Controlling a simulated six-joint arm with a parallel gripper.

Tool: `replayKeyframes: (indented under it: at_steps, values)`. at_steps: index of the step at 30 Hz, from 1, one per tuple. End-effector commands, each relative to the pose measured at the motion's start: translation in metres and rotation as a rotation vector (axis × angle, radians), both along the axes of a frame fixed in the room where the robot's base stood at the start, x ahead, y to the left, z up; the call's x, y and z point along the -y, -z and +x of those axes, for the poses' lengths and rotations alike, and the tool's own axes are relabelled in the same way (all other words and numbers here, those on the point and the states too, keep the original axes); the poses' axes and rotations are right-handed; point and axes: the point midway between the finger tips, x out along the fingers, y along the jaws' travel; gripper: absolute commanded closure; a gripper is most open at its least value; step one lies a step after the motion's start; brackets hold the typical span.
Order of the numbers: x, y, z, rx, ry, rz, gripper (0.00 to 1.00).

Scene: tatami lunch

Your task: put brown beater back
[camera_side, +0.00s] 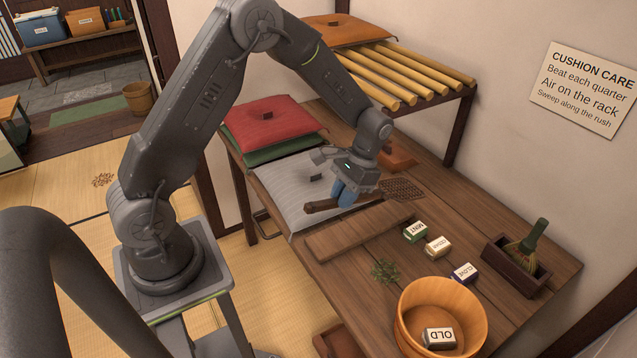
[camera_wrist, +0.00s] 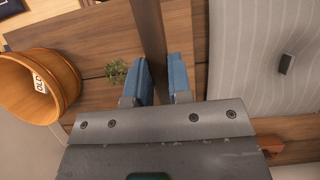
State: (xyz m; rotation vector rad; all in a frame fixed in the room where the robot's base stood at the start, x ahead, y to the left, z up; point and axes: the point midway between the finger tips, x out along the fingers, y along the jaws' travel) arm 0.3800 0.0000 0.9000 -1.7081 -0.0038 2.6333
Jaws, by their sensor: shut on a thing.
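The brown beater (camera_side: 322,206) is held crosswise in my gripper (camera_side: 345,195), above the front edge of the grey cushion (camera_side: 300,180). Its dark bar (camera_wrist: 149,30) runs between the two blue fingers in the wrist view, where my gripper (camera_wrist: 162,82) is shut on it. A brown lattice piece (camera_side: 403,188) shows just right of the gripper and looks like the beater's woven head; the join is hidden behind the fingers. An orange-brown block (camera_side: 397,153) stands behind the gripper.
A wooden board (camera_side: 360,231) lies in front of the gripper. Small labelled blocks (camera_side: 438,246), green sprigs (camera_side: 384,271), a wooden tub (camera_side: 440,290) and a tray with a brush (camera_side: 516,265) stand to the right. A slatted rack (camera_side: 400,70) rises behind.

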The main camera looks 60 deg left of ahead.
Motion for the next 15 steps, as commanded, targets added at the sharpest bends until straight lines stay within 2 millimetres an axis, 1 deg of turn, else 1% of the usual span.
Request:
replayKeyframes:
  at_steps: [4,10,15]
  values:
    - [-0.003,0.011,0.001,0.044,-0.001,-0.003,1.00]
    - [-0.011,0.038,0.005,0.175,-0.001,-0.005,1.00]
    - [-0.014,0.050,0.008,0.246,-0.001,-0.003,1.00]
